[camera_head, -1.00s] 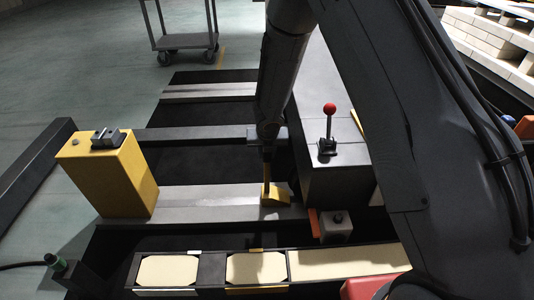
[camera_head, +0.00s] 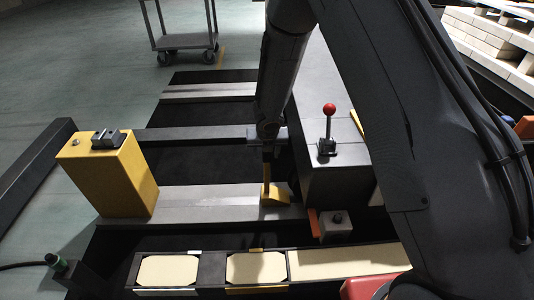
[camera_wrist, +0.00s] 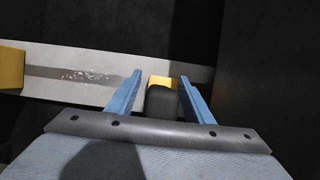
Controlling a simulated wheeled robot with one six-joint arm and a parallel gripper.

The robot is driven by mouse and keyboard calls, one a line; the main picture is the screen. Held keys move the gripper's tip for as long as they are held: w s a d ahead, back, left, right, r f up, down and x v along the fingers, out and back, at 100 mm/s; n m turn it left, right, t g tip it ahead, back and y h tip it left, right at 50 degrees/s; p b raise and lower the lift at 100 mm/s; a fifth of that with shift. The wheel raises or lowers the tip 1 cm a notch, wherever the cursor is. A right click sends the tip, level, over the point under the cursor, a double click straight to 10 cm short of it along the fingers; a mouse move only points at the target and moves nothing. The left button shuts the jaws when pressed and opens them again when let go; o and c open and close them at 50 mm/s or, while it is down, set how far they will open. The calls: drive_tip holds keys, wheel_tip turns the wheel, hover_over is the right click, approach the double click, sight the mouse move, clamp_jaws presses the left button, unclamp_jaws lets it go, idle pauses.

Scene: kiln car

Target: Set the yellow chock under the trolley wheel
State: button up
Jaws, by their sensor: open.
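The yellow chock (camera_head: 276,195) sits on a grey rail strip, close to the left side of a dark block. In the wrist view the chock (camera_wrist: 161,81) shows as a yellow edge behind a dark rounded piece, which may be its grip. My gripper (camera_wrist: 160,77) is open, with one blue finger on each side of that piece. Whether the fingers touch it I cannot tell. In the head view my fingers are mostly hidden by my arm above the chock. A grey trolley (camera_head: 184,41) with small wheels (camera_head: 209,57) stands at the back; no wheel shows beside the chock.
The dark block (camera_head: 335,180) carries a red-knobbed lever (camera_head: 329,110) and stands close right of the chock. A yellow box (camera_head: 108,172) stands on the left end of the rail (camera_head: 190,203). A tray with cream panels (camera_head: 205,255) lies in front.

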drive_tip(key=shift+p+v, duration=2.55)
drive_tip(key=shift+v, duration=1.3)
drive_tip(key=p+v, duration=0.4)
drive_tip(key=v, duration=0.3)
drive_tip(key=shift+r+p, duration=0.3)
drive_tip(key=shift+r, duration=0.05)
drive_tip(key=shift+s, duration=0.1)
